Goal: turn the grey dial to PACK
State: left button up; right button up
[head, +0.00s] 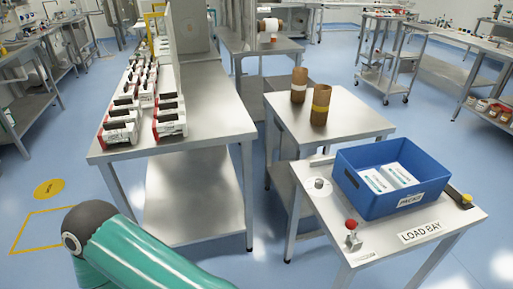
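A small pale round fitting with a grey centre (319,184) sits at the left corner of the LOAD BAY table (376,254). It looks like the grey dial, but its markings and setting are too small to read. A teal arm link of mine with a black joint fills the lower left. Neither gripper is in view, so their state and any hold are hidden.
A blue crate (386,208) holding white-and-teal packs (388,178) stands beside the round fitting. A red-knobbed control (351,226) is near the front edge. Brown rolls (320,104) stand on the table behind. A steel table with boxes (216,122) is left; the floor between is clear.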

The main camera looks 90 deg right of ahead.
aim_at(318, 183)
jog(key=u, duration=0.1)
jog(key=i, duration=1.85)
jog(key=z, duration=1.35)
jog(key=i, duration=0.15)
jog(key=z, duration=1.95)
jog(key=i, duration=0.2)
jog(key=z, duration=1.1)
jog(key=k, duration=0.35)
jog(key=z, duration=0.55)
jog(key=i, duration=1.15)
jog(key=u, duration=0.3)
